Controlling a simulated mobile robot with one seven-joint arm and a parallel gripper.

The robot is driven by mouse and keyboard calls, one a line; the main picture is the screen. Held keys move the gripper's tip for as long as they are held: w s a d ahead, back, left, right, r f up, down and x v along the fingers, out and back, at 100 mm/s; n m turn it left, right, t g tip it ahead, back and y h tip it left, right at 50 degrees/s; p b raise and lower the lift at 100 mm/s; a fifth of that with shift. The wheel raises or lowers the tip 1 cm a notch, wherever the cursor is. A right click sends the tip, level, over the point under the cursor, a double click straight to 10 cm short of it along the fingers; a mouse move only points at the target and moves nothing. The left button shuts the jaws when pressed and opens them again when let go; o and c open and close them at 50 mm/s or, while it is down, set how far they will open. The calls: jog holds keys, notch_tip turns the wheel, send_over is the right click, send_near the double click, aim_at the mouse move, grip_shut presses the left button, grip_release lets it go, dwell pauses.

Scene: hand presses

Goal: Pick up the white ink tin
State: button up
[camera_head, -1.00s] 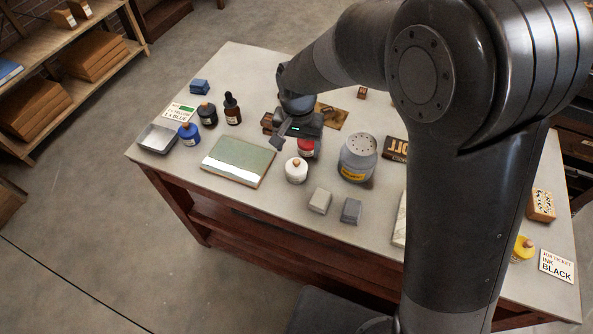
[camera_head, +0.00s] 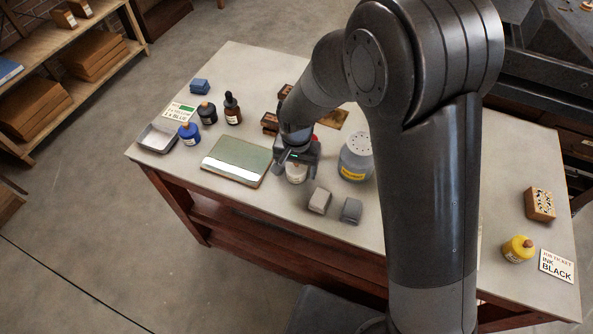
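The white ink tin (camera_head: 296,174) stands on the table (camera_head: 250,215), just right of the green-grey slab (camera_head: 237,160). Its top is hidden by my gripper (camera_head: 291,163), which is lowered over it from above. The fingers come down at the tin's top, one to its left. Whether they touch it or have shut on it cannot be made out. A red tin (camera_head: 316,138) is mostly hidden behind my gripper.
A grey jar (camera_head: 356,157) stands close on the right, with two small blocks (camera_head: 320,200) (camera_head: 351,210) in front. Blue (camera_head: 189,133) and black (camera_head: 207,113) tins, a dropper bottle (camera_head: 232,109) and a metal tray (camera_head: 157,138) are on the left. A yellow tin (camera_head: 518,249) is far right.

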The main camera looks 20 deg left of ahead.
jog(key=c, duration=1.2)
